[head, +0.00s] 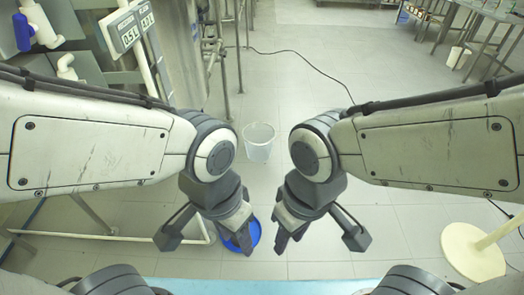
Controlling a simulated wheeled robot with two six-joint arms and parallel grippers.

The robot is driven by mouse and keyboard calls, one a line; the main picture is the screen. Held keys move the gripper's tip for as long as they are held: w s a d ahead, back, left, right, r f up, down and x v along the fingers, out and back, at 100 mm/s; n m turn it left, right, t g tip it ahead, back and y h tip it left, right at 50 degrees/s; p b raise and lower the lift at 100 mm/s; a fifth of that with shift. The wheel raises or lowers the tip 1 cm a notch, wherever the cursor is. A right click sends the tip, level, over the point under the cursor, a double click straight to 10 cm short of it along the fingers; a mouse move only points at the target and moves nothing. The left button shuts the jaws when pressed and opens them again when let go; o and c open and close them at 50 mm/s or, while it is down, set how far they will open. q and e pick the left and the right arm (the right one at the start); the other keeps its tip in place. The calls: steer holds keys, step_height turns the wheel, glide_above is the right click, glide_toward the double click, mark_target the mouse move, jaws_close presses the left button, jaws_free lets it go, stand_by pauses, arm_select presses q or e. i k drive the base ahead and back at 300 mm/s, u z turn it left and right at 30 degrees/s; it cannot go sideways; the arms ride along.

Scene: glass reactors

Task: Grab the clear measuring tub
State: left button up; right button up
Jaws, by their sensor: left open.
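A clear, whitish tub (258,143) stands upright on the tiled floor, near the middle of the head view, beyond and between my two wrists. It looks open at the top and empty. My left gripper (238,234) hangs pointing down, nearer to me than the tub and apart from it. It is open, with nothing seen between its fingers. My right gripper (287,236) also hangs down, to the right of the left one and apart from the tub. Its fingers are seen at an angle that hides whether they are open.
A round blue object (248,240) lies partly hidden behind my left gripper. A metal frame with pipes and a display box (126,28) stands at the left. A cream round base with a pole (472,252) stands at the right. A dark cable crosses the floor, otherwise mostly clear.

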mark_target(259, 138)
steer(key=z, duration=0.6)
steer(key=i, duration=1.35)
steer(key=z, duration=0.4)
steer(key=i, duration=1.55)
steer(key=u, duration=1.05)
steer(key=i, duration=0.85)
steer(key=u, duration=0.6)
